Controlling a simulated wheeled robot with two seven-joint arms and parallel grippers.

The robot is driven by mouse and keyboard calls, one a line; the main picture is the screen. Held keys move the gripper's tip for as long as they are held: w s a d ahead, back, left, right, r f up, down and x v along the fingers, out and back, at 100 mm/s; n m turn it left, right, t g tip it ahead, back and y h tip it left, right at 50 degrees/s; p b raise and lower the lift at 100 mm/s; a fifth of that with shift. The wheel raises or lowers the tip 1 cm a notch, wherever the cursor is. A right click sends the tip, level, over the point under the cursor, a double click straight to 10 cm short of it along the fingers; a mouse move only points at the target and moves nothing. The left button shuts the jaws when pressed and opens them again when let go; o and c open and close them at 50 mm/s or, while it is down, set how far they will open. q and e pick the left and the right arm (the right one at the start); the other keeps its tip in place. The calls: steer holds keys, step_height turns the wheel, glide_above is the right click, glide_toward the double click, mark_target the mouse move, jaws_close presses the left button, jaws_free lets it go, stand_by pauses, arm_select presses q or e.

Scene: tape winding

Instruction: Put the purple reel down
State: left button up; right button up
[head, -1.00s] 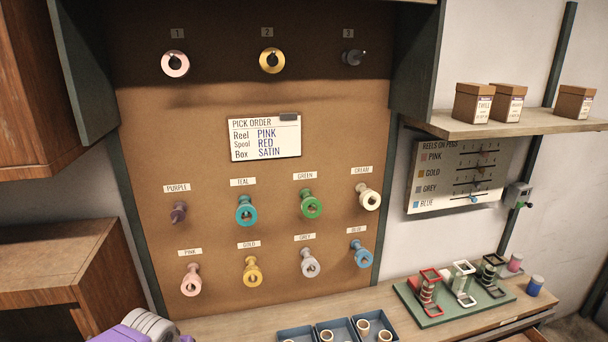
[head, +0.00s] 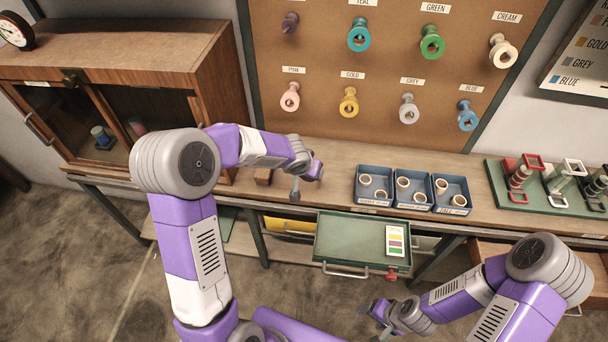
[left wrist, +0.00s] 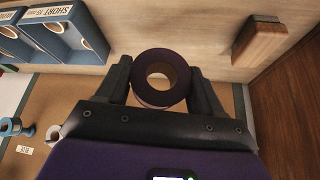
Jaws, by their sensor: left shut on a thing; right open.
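The purple reel (left wrist: 161,98) shows in the left wrist view as a dark purple ring with a pale hole, between the two black fingers of my left gripper (left wrist: 163,85). The gripper is shut on it, over the wooden bench top. I cannot tell whether the reel touches the bench. In the head view my left gripper (head: 297,190) points down over the bench, left of the blue bins, and the reel is not clearly visible there. My right gripper (head: 374,320) is open and empty, low in front of the green drawer.
Blue bins (head: 408,207) with pale rings stand on the bench (head: 335,160). A wooden block (head: 263,177) lies left of my left gripper. An open green drawer (head: 345,240) juts out in front. A green rack (head: 540,207) stands at right. Coloured reels hang on the pegboard (head: 320,100).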

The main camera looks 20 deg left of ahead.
arm_select(q)
steer(key=shift+t, duration=0.6)
steer(key=w+a+f+b, duration=0.1)
steer(key=w+a+f, duration=0.1)
steer(key=w+a+f+b, duration=0.1)
steer(key=w+a+f, duration=0.1)
steer(key=f, duration=0.1)
steer(key=w+a+f+b, duration=0.1)
steer(key=w+f, duration=0.2)
steer(key=shift+a+b, duration=0.35)
steer(key=shift+a, duration=0.05)
step_height(320, 180, down, 4)
steer(key=shift+f+b, duration=0.2)
steer(key=shift+b, duration=0.85)
steer(key=shift+r, duration=0.1)
steer(key=shift+f, duration=0.25)
steer(key=o, duration=1)
steer(key=shift+r, duration=0.15)
